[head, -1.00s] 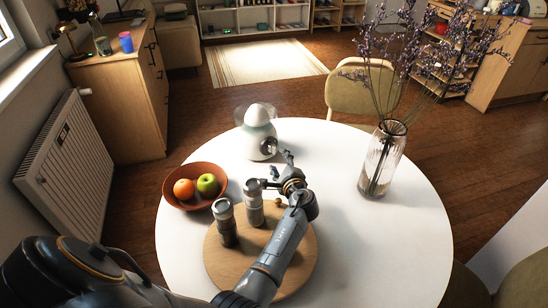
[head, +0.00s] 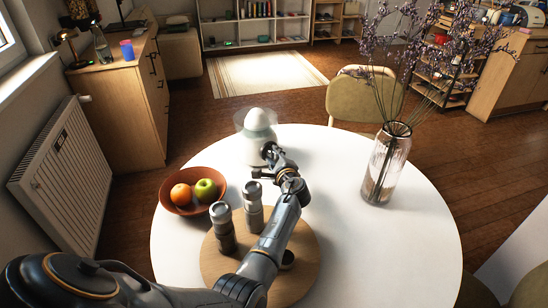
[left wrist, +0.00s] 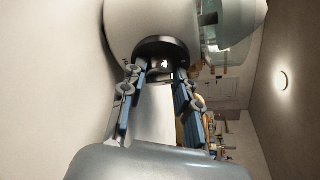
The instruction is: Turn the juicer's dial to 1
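The juicer (head: 254,151), white and rounded with a clear bowl and a white cone on top, stands upright at the table's far side. My left gripper (head: 266,163) is in front of it and hides its dial in the head view. In the left wrist view the juicer's white body (left wrist: 125,22) fills the top, with the dark round dial (left wrist: 162,44) on it. The two fingers of my left gripper (left wrist: 161,70) are apart, with their tips at the dial's near edge on either side. I cannot tell whether they touch it. The dial's setting is not readable. My right gripper is not in view.
A brown bowl (head: 168,204) with an orange and a green apple stands at the left. Two grinders (head: 223,232) stand on a round wooden board (head: 303,268) beside my left arm. A glass vase (head: 385,165) with tall purple flowers stands at the right. The table (head: 390,260) is clear at front right.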

